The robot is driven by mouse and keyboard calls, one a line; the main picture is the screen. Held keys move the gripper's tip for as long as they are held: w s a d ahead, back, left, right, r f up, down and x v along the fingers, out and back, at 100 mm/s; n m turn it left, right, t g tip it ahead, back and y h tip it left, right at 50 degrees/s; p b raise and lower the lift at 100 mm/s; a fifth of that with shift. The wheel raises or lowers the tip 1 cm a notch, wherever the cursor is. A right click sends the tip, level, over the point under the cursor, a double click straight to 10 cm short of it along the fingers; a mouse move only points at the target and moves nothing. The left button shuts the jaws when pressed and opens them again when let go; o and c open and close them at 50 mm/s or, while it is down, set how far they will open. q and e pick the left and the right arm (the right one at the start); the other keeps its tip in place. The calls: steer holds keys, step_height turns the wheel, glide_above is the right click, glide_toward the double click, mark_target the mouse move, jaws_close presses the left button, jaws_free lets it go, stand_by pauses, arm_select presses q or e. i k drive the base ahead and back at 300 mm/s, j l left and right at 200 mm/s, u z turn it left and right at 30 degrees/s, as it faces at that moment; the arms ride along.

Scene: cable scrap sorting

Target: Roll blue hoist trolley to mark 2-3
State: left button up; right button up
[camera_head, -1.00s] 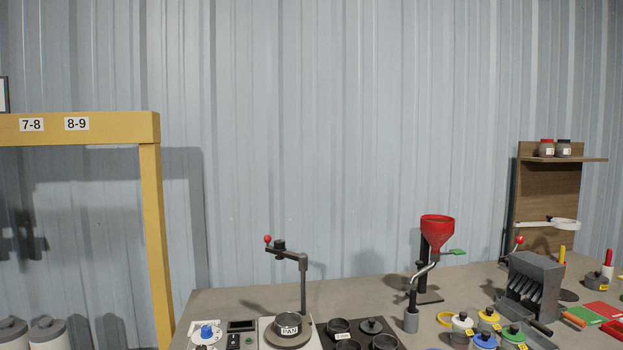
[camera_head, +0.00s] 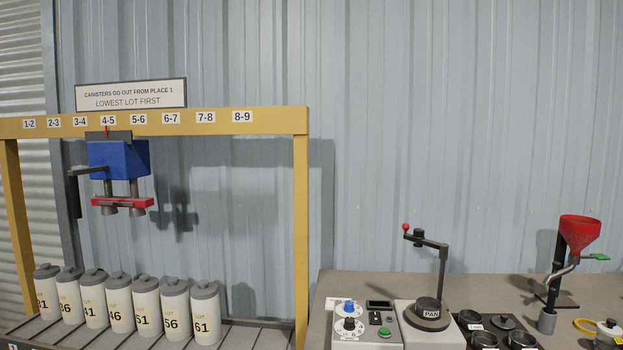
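The blue hoist trolley (camera_head: 119,158) hangs under the yellow gantry beam (camera_head: 270,121) at the left. A thin red pointer (camera_head: 107,131) on top of it lines up with the 4-5 label (camera_head: 108,120). The 2-3 label (camera_head: 54,122) is two labels further left on the beam. Under the trolley hang two grey posts and a red bar (camera_head: 122,203). A dark handle (camera_head: 76,185) sticks out on its left side. Neither of my grippers shows in the view.
A sign (camera_head: 131,95) sits above the beam. A bench (camera_head: 330,285) with a PAN balance (camera_head: 430,312) and a red funnel (camera_head: 580,232) stands to the right.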

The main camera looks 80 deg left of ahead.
mark_target(112, 154)
steer(key=u, duration=1.75)
